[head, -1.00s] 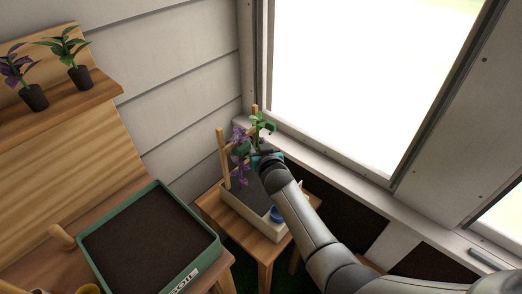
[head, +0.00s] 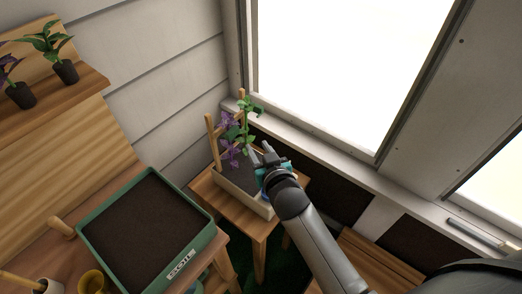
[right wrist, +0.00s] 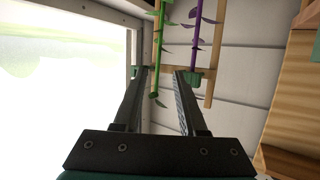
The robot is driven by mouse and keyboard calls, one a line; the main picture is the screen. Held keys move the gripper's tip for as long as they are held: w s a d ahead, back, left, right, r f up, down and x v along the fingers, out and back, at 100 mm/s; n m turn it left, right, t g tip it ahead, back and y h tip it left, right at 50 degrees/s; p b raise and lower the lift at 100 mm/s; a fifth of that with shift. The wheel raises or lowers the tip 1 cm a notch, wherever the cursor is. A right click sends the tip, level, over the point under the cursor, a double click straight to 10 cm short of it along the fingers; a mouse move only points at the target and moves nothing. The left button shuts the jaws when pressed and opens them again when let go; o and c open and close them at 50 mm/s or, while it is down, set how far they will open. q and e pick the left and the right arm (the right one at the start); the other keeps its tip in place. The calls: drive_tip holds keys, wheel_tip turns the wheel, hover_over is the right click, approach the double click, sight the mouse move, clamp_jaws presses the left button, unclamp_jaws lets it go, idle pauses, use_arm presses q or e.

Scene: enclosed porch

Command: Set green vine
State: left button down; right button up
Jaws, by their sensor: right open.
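The green vine (head: 248,108) stands against the wooden trellis (head: 212,136) of a cream planter (head: 256,203). In the right wrist view its green stem (right wrist: 161,45) runs along a wooden post. A purple vine (head: 229,138) stands to its left and shows as a purple stem (right wrist: 195,38). My right gripper (head: 260,153) is open, in front of the vines. In the right wrist view my right fingers (right wrist: 163,76) are spread with nothing clearly held; the green vine's lower leaves show between their tips. My left gripper is not in view.
The planter stands on a small wooden table (head: 208,202) in the corner below the window. A green soil tray (head: 205,238) lies on the bench at left. Two potted plants (head: 65,71) (head: 21,95) stand on the shelf above.

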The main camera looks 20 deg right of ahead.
drive_tip(key=shift+v, duration=0.9)
